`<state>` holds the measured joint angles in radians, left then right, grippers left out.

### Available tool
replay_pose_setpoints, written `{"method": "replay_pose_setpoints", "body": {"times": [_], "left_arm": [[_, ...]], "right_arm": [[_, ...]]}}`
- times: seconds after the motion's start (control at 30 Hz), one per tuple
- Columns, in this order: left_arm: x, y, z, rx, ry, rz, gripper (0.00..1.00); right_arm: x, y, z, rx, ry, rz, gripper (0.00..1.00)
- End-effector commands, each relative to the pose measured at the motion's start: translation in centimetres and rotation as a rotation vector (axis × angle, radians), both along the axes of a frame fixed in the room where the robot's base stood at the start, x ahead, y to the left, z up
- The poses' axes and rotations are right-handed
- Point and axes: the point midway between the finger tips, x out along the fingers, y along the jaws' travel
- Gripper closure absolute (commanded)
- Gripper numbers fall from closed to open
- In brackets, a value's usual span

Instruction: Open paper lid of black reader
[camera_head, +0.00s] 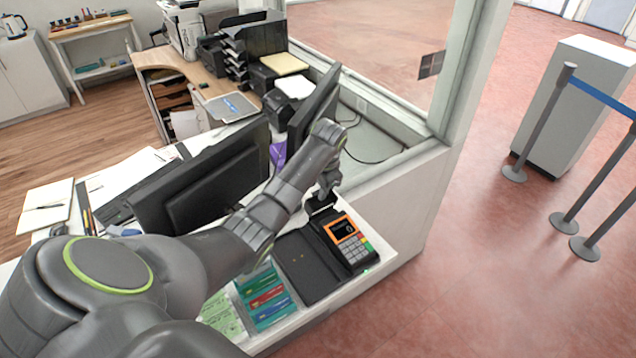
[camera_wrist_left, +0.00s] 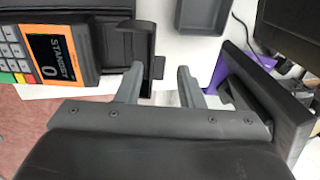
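The black reader (camera_head: 360,250) stands on the white counter, with an orange-framed screen and a keypad; in the wrist view it is at the upper left (camera_wrist_left: 95,60). A black flap (camera_wrist_left: 146,45), which looks like its paper lid, sticks out from the reader's far end; how far it is raised I cannot tell. My left gripper (camera_head: 325,192) is over that end of the reader. In the wrist view my left gripper (camera_wrist_left: 160,80) has its fingers apart, with the flap's edge between them, closer to the left finger. Contact is unclear. My right gripper is out of view.
A dark flat pad (camera_head: 305,268) lies beside the reader, with coloured cards (camera_head: 265,300) to its left. Monitors (camera_head: 210,185) stand close behind my left arm. A grey tray (camera_wrist_left: 190,27) and a purple item (camera_wrist_left: 232,62) are near the gripper.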

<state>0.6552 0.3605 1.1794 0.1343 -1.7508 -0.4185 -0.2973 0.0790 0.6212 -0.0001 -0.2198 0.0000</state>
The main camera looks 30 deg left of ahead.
Motion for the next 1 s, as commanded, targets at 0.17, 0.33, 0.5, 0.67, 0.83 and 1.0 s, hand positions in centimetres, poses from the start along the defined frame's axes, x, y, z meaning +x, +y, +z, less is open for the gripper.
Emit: {"method": "replay_pose_setpoints", "body": {"times": [0.17, 0.33, 0.5, 0.67, 0.83, 1.0], "left_arm": [[0.0, 0.0, 0.0, 0.000, 0.000, 0.000, 0.66], [0.0, 0.0, 0.0, 0.000, 0.000, 0.000, 0.86], [0.0, 0.0, 0.0, 0.000, 0.000, 0.000, 1.00], [0.1, 0.2, 0.0, -0.016, 0.008, 0.000, 1.00], [0.4, 1.0, -0.2, -0.103, 0.047, 0.002, 1.00], [0.7, 1.6, -0.6, -0.195, 0.087, 0.001, 1.00]], "right_arm": [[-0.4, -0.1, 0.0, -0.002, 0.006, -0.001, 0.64], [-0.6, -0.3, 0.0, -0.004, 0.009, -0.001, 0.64], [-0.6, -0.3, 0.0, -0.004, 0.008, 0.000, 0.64], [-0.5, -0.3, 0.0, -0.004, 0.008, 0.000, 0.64], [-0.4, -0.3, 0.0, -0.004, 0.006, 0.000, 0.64], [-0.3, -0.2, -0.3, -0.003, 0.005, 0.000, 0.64]]}}
